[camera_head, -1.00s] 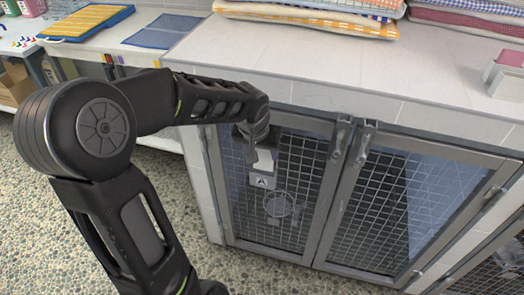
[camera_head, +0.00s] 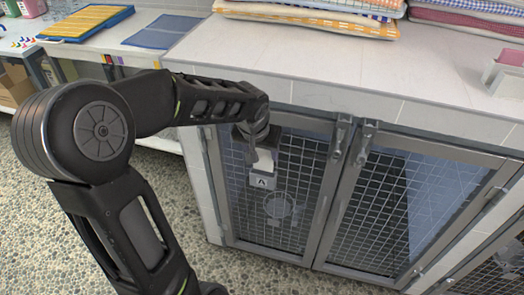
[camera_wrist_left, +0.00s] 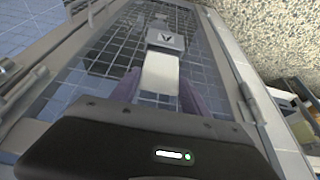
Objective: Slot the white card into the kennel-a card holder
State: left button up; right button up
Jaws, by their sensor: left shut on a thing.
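The white card (camera_head: 264,161) hangs in front of the left mesh door. My left gripper (camera_head: 261,151) is shut on its upper end. In the left wrist view the card (camera_wrist_left: 160,73) lies between the two purple-grey fingers (camera_wrist_left: 159,92), its far end against the grey card holder (camera_wrist_left: 166,40). The holder, marked "A" in the head view (camera_head: 262,182), is fixed to the kennel door (camera_head: 292,171). The card lines up with the holder's top edge; I cannot tell whether its end is inside the slot. My right gripper is out of view.
A second mesh door (camera_head: 400,210) stands to the right, with latches (camera_head: 340,135) between the doors. Folded towels (camera_head: 310,15) lie on the white countertop (camera_head: 300,70) above. A blue mat (camera_head: 163,31) and a yellow-topped tray (camera_head: 86,21) lie at the left.

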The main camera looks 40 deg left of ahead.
aim_at(263, 166)
pick_arm(q)
jog(key=shift+f+b, duration=2.6)
jog(key=shift+f, duration=0.1)
jog(key=o, duration=1.4)
jog(key=p+v, duration=0.1)
jog(key=v, duration=0.6)
jog(key=shift+s+r, duration=0.15)
jog(key=shift+r, duration=0.25)
